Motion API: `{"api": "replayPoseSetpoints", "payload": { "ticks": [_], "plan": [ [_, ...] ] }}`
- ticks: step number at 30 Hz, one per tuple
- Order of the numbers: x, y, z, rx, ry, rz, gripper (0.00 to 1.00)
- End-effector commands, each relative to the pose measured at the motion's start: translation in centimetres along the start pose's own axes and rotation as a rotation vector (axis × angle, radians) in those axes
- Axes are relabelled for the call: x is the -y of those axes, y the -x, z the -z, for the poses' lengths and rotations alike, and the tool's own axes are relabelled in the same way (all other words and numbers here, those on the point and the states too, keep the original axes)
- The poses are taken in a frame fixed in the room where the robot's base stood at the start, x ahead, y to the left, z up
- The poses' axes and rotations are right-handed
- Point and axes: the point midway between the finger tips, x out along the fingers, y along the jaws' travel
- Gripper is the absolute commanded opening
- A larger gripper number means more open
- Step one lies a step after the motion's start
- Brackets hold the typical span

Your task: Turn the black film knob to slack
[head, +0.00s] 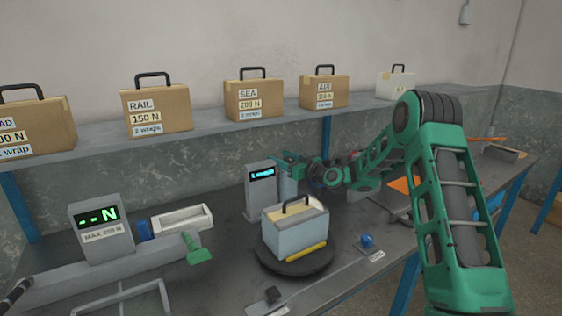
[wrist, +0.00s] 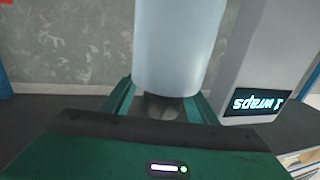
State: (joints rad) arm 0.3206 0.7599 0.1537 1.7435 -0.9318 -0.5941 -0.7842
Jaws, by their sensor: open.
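My gripper (head: 281,160) reaches in from the right, behind the display post and beside the pale film roll (head: 288,184). In the wrist view, the film roll (wrist: 178,45) fills the upper middle. A dark rounded piece, which looks like the black film knob (wrist: 160,106), sits at the roll's near end, between the two green fingers (wrist: 160,104). The fingers are open, one on each side of it. I cannot tell whether they touch it. Its slack or tight mark is not visible. In the head view the knob is hidden by my gripper.
The display post (head: 260,192) stands close to the gripper; the wrist view reads "1 wraps" upside down (wrist: 258,104). A force gauge (head: 98,230) stands left. Boxes line the shelf (head: 215,126) above.

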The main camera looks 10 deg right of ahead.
Motion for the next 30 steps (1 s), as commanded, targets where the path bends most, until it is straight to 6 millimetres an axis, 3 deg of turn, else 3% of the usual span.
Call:
{"api": "replayPoseSetpoints", "payload": {
  "ticks": [7, 21, 30],
  "plan": [
    [0.0, 1.5, -0.1, 0.002, -0.001, 0.0, 0.53],
    [-0.1, 9.4, -0.2, 0.002, -0.002, -0.001, 0.53],
    [0.0, 10.6, -0.1, 0.001, -0.001, 0.0, 0.53]
  ]
}}
